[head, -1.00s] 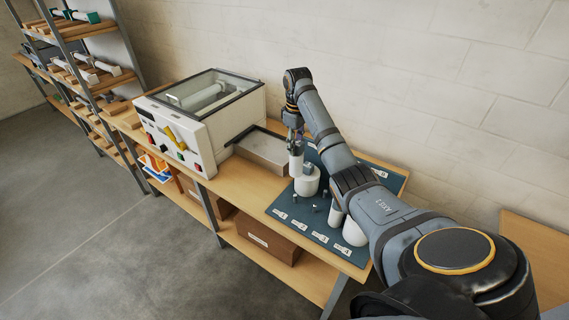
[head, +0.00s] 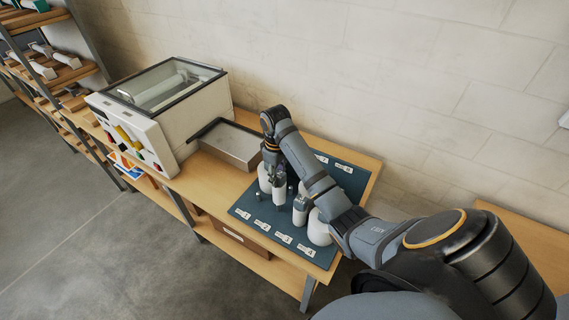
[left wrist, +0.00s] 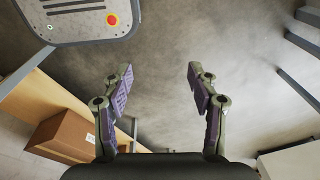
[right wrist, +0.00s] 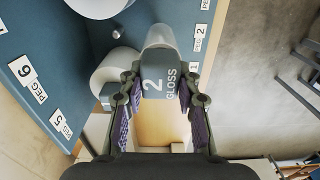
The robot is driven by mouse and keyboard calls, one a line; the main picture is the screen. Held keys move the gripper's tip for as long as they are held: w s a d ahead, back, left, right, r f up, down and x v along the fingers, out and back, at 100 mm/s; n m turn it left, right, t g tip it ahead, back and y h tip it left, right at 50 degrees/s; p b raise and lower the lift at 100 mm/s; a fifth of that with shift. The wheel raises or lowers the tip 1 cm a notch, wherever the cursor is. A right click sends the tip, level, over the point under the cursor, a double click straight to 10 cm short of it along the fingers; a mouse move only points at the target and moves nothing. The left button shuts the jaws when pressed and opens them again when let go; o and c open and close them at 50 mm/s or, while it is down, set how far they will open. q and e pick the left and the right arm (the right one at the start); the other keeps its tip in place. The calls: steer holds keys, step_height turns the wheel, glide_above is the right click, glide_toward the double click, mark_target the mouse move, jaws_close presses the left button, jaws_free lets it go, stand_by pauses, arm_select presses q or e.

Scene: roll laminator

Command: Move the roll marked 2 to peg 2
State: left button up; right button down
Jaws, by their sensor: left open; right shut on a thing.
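The roll marked 2 (right wrist: 153,82), a white roll with a grey end reading "2 GLOSS", is between the fingers of my right gripper (head: 278,182), which is shut on it. It also shows in the head view (head: 279,196), upright beside a wider white roll. The peg 2 label (right wrist: 199,37) lies on the blue board just beyond the held roll. It also shows along the board's front edge (head: 262,224). I cannot make out peg 2 itself. My left gripper (left wrist: 160,76) is open and empty above the floor, away from the board.
A wide white roll (head: 264,179) stands left of the held roll. Another roll (head: 300,213) and a large roll (head: 319,229) stand to its right on the blue board (head: 242,204). A grey tray (head: 230,145) and the laminator (head: 160,115) are further left.

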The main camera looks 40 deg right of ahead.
steer(key=shift+a+f, duration=0.6)
steer(key=shift+a, duration=0.35)
steer(key=shift+d+f, duration=0.15)
steer(key=shift+f, duration=0.45)
steer(key=d+f, duration=0.1)
steer(key=f, duration=0.1)
steer(key=shift+d+f, duration=0.4)
steer(key=shift+a+f, duration=0.1)
steer(key=shift+a, duration=0.4)
steer(key=shift+d+f, duration=0.15)
steer(key=shift+d, duration=0.05)
steer(key=shift+a+f, duration=0.1)
steer(key=shift+f, duration=0.2)
steer(key=c, duration=1)
jaws_free()
arm_select(q)
steer(key=shift+a, duration=0.95)
arm_select(e)
steer(key=shift+o, duration=0.7)
arm_select(q)
steer(key=shift+a, duration=0.1)
